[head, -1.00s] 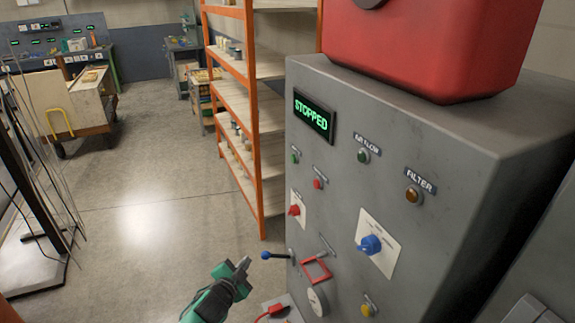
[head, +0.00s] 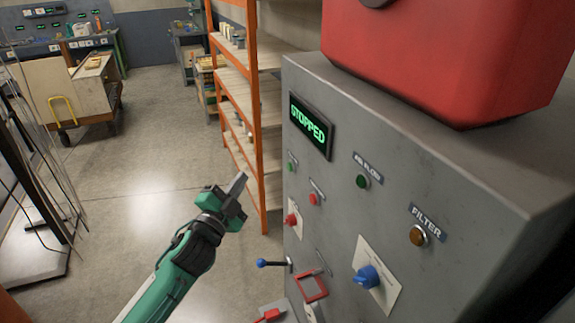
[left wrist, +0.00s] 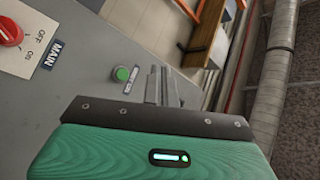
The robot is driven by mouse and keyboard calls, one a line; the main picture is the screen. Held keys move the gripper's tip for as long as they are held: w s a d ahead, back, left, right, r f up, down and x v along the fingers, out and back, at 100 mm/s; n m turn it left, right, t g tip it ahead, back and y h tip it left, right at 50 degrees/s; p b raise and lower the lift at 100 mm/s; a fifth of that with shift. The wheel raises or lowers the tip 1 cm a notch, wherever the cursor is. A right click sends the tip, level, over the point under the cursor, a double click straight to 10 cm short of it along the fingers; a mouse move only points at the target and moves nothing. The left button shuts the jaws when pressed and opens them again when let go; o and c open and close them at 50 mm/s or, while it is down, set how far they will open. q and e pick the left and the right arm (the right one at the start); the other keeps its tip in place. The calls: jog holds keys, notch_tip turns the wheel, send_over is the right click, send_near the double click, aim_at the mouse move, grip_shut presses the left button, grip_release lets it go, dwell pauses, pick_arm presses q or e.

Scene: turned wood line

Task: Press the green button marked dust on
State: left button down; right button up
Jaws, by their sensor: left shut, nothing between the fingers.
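A small green button (head: 292,161) sits near the left edge of the grey control cabinet's front (head: 345,200), below the display. Its label is too small to read. In the left wrist view, a green button (left wrist: 122,74) with a small label stands just left of the fingers. My left gripper (head: 240,182) is shut and empty, left of the cabinet and a little lower than the green button, apart from it. Its closed fingers also show in the left wrist view (left wrist: 160,84). My right gripper is not in view.
The display (head: 310,125) reads STOPPED. Nearby are a red button (head: 313,199), a red switch (head: 293,219), a green AIR FLOW lamp (head: 362,181), an amber FILTER lamp (head: 418,235), a blue knob (head: 367,276) and a blue-tipped lever (head: 262,263). An orange shelf (head: 262,130) stands behind.

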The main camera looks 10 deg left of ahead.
aim_at(290, 167)
pick_arm(q)
jog(key=shift+d, duration=0.1)
jog(key=w+d, duration=0.5)
jog(key=d, duration=0.2)
jog(key=shift+b, duration=0.45)
jog(key=shift+d, duration=0.1)
dwell(1.8)
jog(key=shift+w+d, duration=0.2)
jog(key=shift+d, duration=0.15)
jog(key=shift+w+d, duration=0.2)
jog(key=shift+d, duration=0.05)
dwell(0.7)
jog(key=shift+s+a, duration=0.1)
jog(key=shift+a, duration=0.05)
jog(key=shift+s+a, duration=0.35)
jog(key=shift+a, duration=0.15)
